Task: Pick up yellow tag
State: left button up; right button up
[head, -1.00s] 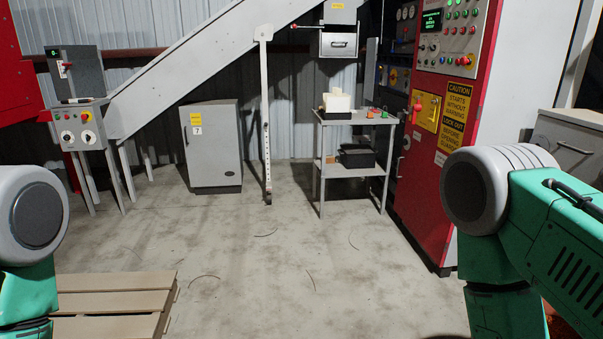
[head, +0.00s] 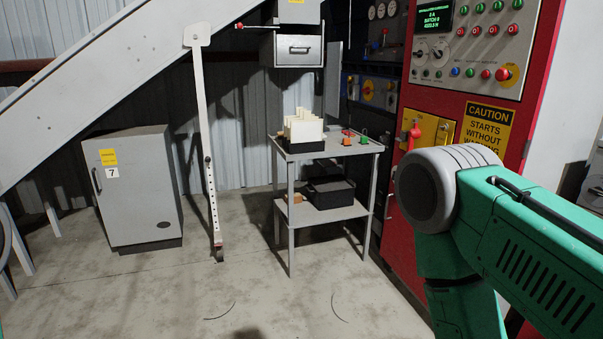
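No separate yellow tag can be made out for sure. A black holder (head: 304,148) with upright cream-coloured cards (head: 303,127) stands on the top of a small grey two-shelf table (head: 330,149). The cards look pale, and I cannot tell whether one of them is the yellow tag. Small red and green items (head: 363,140) lie to the right of the holder. Neither gripper is in view. Part of my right arm shows at the right, well in front of the table.
A grey cabinet (head: 140,195) marked 7 stands to the left. A white post (head: 207,140) stands between it and the table. A red control panel (head: 470,70) rises to the right of the table. The floor (head: 270,290) before the table is mostly open, with thin cable scraps.

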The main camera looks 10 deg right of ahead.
aim_at(442, 136)
jog(key=i+l+z, duration=0.15)
jog(key=i+z, duration=1.1)
jog(key=i+j+z, duration=0.25)
jog(key=z, duration=0.15)
jog(key=i+j, duration=0.05)
